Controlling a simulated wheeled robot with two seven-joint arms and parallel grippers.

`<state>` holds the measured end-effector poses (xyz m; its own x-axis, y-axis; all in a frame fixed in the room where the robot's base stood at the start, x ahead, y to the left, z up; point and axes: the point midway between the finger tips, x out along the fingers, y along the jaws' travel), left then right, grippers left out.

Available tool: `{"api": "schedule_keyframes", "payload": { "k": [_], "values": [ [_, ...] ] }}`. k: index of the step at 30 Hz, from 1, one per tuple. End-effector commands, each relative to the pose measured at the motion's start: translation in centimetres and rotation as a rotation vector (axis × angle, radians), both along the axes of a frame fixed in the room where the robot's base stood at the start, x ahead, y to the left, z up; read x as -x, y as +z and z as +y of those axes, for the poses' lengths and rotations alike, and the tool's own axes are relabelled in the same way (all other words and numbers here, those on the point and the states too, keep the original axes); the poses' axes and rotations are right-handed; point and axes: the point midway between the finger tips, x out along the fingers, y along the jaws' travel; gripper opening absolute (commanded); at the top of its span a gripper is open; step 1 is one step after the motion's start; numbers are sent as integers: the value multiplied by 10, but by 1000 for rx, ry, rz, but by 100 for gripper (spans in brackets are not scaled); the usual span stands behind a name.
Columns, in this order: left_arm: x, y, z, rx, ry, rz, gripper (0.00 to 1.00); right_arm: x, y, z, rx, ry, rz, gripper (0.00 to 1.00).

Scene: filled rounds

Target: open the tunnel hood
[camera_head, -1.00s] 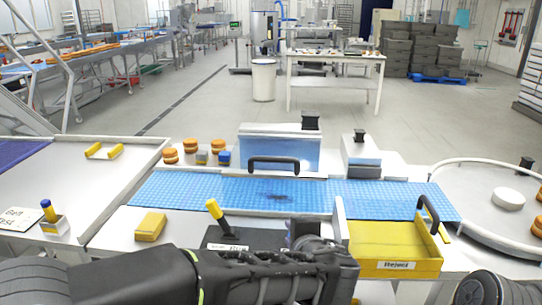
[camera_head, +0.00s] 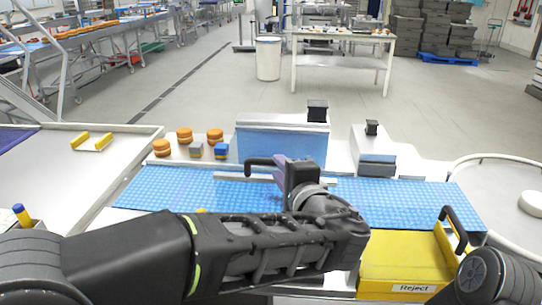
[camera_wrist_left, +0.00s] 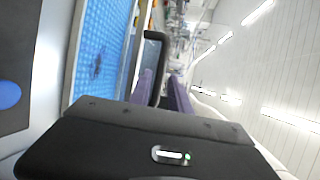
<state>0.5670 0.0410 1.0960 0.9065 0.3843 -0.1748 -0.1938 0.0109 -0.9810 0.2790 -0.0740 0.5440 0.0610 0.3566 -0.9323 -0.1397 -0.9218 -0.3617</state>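The tunnel hood (camera_head: 282,146) is a pale blue box with a light top, standing over the far side of the blue belt. It looks down. Its black bar handle (camera_head: 262,161) is on the front; the handle's right end is hidden behind my left gripper. My left gripper (camera_head: 283,170) reaches across the belt to the handle. In the left wrist view the black handle (camera_wrist_left: 163,48) runs in between the two purple fingers (camera_wrist_left: 160,88), which stand apart; I cannot make out firm contact. My right gripper is not in view; dark arm parts of mine show at lower right.
The blue belt (camera_head: 400,198) runs across in front. The yellow reject bin (camera_head: 400,270) with a black handle stands at front right. Several orange-brown filled rounds (camera_head: 185,135) and small blocks sit left of the hood. A smaller box (camera_head: 377,165) stands to its right.

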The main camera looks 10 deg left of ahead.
Motion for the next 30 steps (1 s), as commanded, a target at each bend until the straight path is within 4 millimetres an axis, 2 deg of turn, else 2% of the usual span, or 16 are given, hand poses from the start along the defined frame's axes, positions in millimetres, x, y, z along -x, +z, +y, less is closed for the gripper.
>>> {"api": "schedule_keyframes", "payload": {
  "k": [5,18,22,30],
  "values": [
    [-8,-2,4,0,4,2,23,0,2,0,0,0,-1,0],
    [-64,-12,27,-1,2,1,23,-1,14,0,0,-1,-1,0],
    [-70,-14,30,-1,1,1,23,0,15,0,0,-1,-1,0],
    [-71,-14,30,0,0,1,22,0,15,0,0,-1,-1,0]
  ]
}}
